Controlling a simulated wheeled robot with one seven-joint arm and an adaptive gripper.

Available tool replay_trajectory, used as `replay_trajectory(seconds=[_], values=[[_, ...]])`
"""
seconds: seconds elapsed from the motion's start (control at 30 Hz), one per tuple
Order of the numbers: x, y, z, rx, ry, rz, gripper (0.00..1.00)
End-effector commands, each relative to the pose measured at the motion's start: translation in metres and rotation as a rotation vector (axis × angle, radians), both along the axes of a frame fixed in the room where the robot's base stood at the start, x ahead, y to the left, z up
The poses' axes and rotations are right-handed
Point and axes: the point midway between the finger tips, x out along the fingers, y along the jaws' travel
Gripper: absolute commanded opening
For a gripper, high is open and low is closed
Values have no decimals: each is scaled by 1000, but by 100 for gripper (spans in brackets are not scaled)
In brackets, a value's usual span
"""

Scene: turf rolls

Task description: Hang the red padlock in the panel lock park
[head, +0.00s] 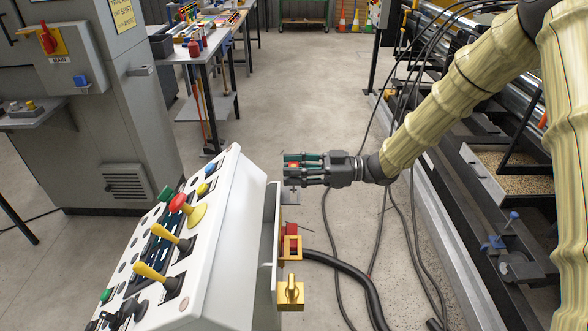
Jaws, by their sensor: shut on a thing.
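My gripper (294,168) reaches in from the right, above and beside the panel's right side. Below on the panel's right side is a grey bracket (273,240), seemingly the lock park. A red piece with an orange-yellow frame (292,247) and a brass-yellow lock-like piece (291,292) sit along it. I cannot tell whether the held thing touches the bracket.
The sloping white control panel (228,240) has yellow levers (160,273) and a red button (179,202). A grey cabinet (120,110) stands at left, a workbench (200,55) behind. Black cables (345,265) hang right of the panel. Open floor (280,95) lies beyond the gripper.

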Motion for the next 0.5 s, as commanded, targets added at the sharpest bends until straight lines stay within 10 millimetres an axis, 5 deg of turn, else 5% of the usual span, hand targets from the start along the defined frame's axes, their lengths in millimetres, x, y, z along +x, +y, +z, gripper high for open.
replay_trajectory(seconds=[0.5], values=[[0, 0, -9, 0, 0, 0, 10]])
